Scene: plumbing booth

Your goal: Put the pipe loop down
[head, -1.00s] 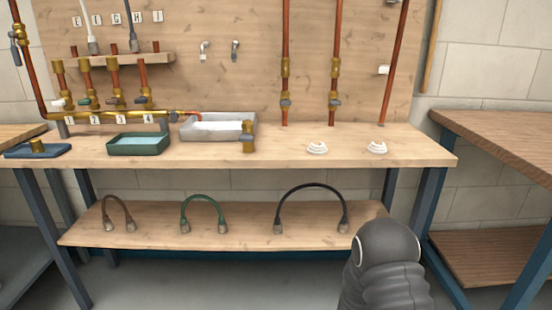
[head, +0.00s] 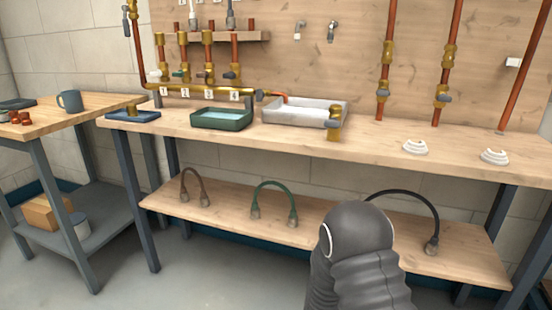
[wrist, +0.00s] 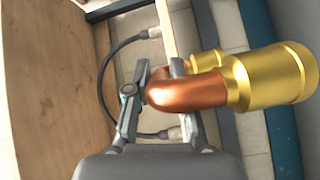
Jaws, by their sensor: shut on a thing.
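The pipe loop (wrist: 188,92) shows in the wrist view as a bent copper tube with a large brass end (wrist: 270,78). A second brass part lies partly hidden behind it. My gripper (wrist: 157,72) is shut on the copper bend, with one finger on each side. The brass end points to the right of the wrist view. The loop is held in the air. In the head view my arm rises at the lower middle, and neither the gripper nor the pipe loop can be seen there.
The workbench (head: 375,141) carries a green tray (head: 221,120), a grey tray (head: 305,113) and two white fittings (head: 415,147). Its lower shelf (head: 327,216) holds brown, green and black hoses (head: 408,194). A side table (head: 62,121) at left holds a blue mug (head: 69,101). Clear floor lies in front.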

